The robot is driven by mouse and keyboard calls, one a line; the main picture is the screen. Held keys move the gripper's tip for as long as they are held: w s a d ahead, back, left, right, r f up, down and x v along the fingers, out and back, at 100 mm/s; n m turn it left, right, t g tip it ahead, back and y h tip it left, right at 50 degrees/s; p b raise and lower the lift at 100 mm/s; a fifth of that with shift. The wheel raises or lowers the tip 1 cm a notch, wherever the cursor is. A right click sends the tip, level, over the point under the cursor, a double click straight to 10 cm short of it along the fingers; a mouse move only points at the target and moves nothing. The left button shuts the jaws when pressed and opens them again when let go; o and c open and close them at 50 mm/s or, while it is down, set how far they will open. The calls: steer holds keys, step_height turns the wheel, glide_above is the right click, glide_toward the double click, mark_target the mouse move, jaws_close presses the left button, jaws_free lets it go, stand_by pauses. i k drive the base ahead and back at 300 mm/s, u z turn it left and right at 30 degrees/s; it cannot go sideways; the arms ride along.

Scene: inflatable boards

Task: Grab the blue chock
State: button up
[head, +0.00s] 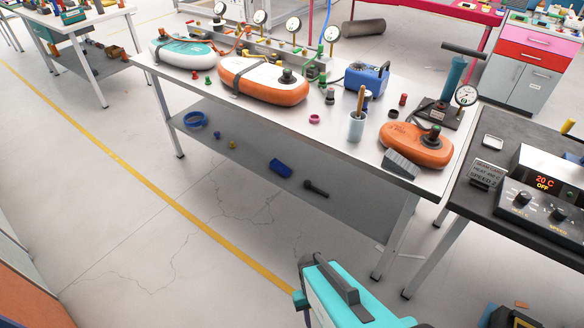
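A small blue block (281,167), which looks like the blue chock, lies on the grey lower shelf (240,165) of the long workbench. It is near the shelf's front edge, just left of a dark, handle-like tool (315,188). Its exact shape is too small to make out. The fingers of my gripper do not show in the head view, so I cannot see whether they hold anything.
Above the shelf, the benchtop (200,88) carries an orange-and-white board (263,80), an orange board (416,144) and a grey wedge (400,164). A blue ring (194,119) lies farther left on the shelf. The floor (170,220) in front is clear.

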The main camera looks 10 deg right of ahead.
mark_target(276, 165)
steer(key=z, duration=0.8)
steer(key=i, duration=1)
steer(key=z, duration=1.15)
steer(key=k, duration=0.15)
steer(key=u, duration=3.85)
